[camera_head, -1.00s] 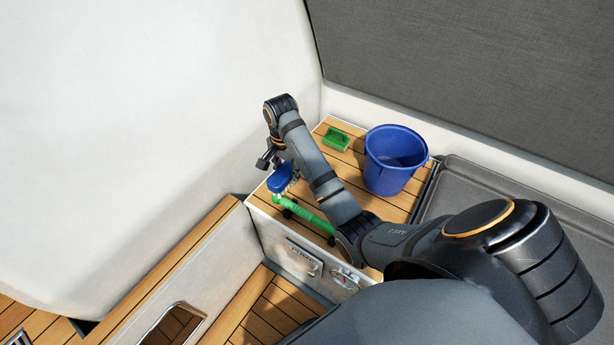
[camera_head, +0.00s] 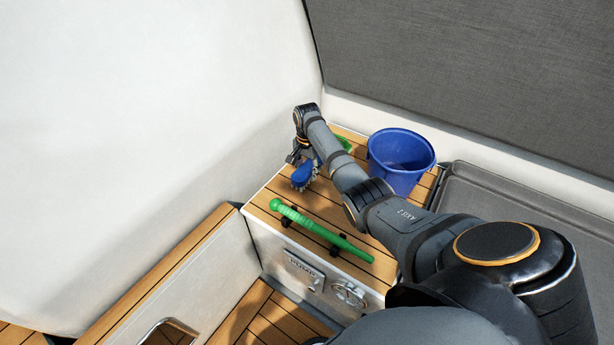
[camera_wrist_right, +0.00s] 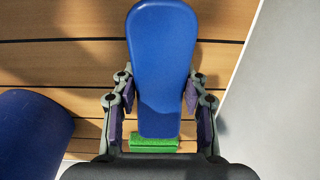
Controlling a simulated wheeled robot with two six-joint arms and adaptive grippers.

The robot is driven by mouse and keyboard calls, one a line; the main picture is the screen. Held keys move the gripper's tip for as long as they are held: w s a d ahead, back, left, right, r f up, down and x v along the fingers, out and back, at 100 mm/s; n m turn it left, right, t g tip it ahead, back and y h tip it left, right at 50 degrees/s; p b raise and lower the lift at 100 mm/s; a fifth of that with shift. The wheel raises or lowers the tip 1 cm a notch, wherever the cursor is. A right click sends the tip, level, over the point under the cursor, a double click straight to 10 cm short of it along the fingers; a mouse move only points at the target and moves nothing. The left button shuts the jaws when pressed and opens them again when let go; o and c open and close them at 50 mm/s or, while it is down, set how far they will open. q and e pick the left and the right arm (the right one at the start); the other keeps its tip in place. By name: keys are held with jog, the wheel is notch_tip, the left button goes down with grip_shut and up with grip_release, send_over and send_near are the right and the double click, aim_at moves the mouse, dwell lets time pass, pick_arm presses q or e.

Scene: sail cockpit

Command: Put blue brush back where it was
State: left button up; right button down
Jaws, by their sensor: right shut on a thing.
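The blue brush (camera_head: 302,175) is in my right gripper (camera_head: 301,162), over the left part of the wooden-slatted top (camera_head: 268,223), with light bristles showing at its side. In the right wrist view the blue brush (camera_wrist_right: 161,55) lies lengthwise between the two fingers of my right gripper (camera_wrist_right: 160,98), which are shut on its sides. I cannot tell whether the bristles touch the slats. My left gripper is not in view.
A blue bucket (camera_head: 426,160) stands right of my right arm. A green block-like item (camera_head: 344,142) is partly hidden behind the arm. A green rod (camera_head: 320,228) lies in black holders near the front edge.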

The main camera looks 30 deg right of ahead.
aim_at(307, 167)
notch_tip(307, 167, down, 2)
jog(key=shift+f, duration=0.1)
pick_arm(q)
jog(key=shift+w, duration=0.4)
pick_arm(e)
jog(key=shift+r, duration=0.2)
jog(key=c, duration=0.7)
grip_release()
jog(key=shift+f, duration=0.15)
jog(key=shift+r, duration=0.3)
pick_arm(q)
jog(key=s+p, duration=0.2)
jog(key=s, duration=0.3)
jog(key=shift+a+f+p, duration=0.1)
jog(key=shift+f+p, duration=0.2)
jog(key=shift+p, duration=0.1)
pick_arm(e)
notch_tip(307, 167, up, 12)
jog(key=shift+f, duration=0.15)
